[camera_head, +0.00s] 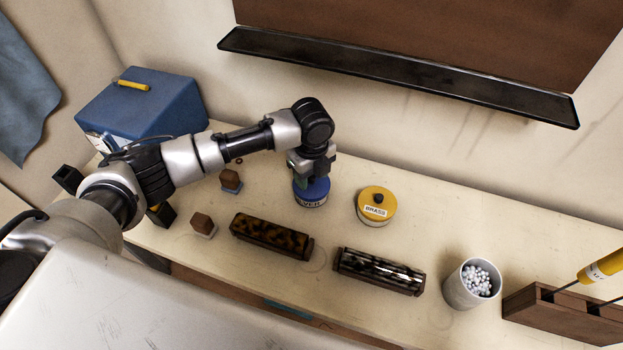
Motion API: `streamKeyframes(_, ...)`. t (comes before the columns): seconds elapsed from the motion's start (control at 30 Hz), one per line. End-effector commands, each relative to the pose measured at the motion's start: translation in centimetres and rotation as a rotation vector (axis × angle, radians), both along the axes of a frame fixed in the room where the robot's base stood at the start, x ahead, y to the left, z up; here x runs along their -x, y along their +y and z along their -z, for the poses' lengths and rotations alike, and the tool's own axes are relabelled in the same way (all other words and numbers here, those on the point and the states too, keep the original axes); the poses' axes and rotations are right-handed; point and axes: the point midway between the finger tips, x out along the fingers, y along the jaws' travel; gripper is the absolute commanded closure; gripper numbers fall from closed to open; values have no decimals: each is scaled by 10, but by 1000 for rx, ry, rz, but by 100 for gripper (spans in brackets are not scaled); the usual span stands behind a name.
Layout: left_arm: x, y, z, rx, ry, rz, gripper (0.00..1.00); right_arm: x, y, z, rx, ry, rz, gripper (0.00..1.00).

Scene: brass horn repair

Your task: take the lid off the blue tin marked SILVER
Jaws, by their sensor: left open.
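The blue tin (311,194) stands on the bench at the middle of the head view. Its label shows the letters "VER"; the rest of the word is hidden. My left gripper (309,172) points down right over the tin's top and hides the middle of its lid and any knob there. The gripper is open; whether its fingers touch the lid or sit around a knob cannot be told. My right gripper is not in view.
A yellow tin marked BRASS (376,204), with a dark knob, stands just right. Two dark trays (271,236) (380,271) lie in front. A cup of white beads (471,284) and a wooden rack (562,312) stand right. A blue box (150,105) stands back left.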

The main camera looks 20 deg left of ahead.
Motion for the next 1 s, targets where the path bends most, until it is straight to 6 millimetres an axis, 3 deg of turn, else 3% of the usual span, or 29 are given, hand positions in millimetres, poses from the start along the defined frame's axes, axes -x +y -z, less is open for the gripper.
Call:
streamKeyframes(0.27, 0, 0, 5, 0, -1, 0, 49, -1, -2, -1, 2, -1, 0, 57)
streamKeyframes(0.6, 0, 0, 5, 0, -1, 0, 100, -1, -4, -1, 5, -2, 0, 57)
streamKeyframes(1.0, -1, 0, -2, 1, -3, 1, 100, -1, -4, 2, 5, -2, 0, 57)
